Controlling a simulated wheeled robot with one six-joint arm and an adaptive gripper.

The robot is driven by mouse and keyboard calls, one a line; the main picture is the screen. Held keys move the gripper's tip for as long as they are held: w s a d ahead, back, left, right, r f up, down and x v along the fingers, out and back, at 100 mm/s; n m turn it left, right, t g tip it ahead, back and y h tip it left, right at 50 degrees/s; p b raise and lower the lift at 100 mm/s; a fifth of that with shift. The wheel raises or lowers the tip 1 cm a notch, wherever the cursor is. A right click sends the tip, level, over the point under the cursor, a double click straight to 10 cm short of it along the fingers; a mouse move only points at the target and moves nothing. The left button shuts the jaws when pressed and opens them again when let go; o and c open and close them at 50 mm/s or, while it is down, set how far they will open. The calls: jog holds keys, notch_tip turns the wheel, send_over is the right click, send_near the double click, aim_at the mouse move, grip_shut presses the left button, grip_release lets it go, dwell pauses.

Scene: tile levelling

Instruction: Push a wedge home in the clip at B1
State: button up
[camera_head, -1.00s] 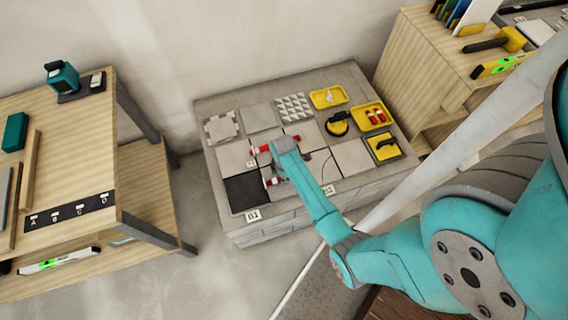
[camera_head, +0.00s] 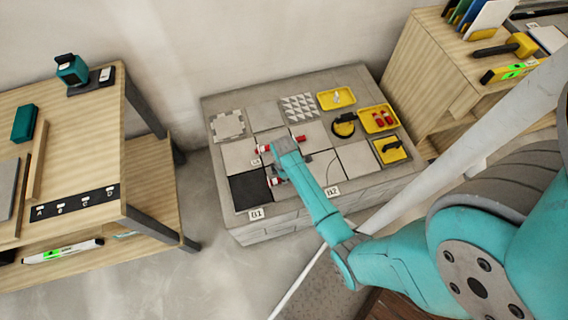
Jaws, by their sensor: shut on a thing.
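The label B1 (camera_head: 256,214) is on the front edge of the tiled block, below a dark tile (camera_head: 250,190). A red and white piece (camera_head: 275,182), apparently a clip with a wedge, sits at the joint right of the dark tile. Other red pieces show higher up, one to the left (camera_head: 263,149) and one to the right (camera_head: 299,139) of my wrist. My gripper (camera_head: 276,168) is over these joints, mostly hidden under my wrist. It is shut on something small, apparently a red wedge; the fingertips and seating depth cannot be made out.
The tiled block (camera_head: 290,215) has a label B2 (camera_head: 332,191) at right. Yellow trays lie at its far right, one with red wedges (camera_head: 381,118). A wooden bench (camera_head: 85,215) stands left, a wooden shelf unit (camera_head: 430,70) right. Bare floor lies between bench and block.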

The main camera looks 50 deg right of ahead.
jog(key=shift+w+a, duration=0.8)
jog(key=shift+a, duration=0.3)
dwell(1.9)
dwell(0.4)
jog(key=o, duration=0.9)
jog(key=shift+c, duration=0.2)
jog(key=shift+r, duration=0.15)
notch_tip(320, 180, up, 12)
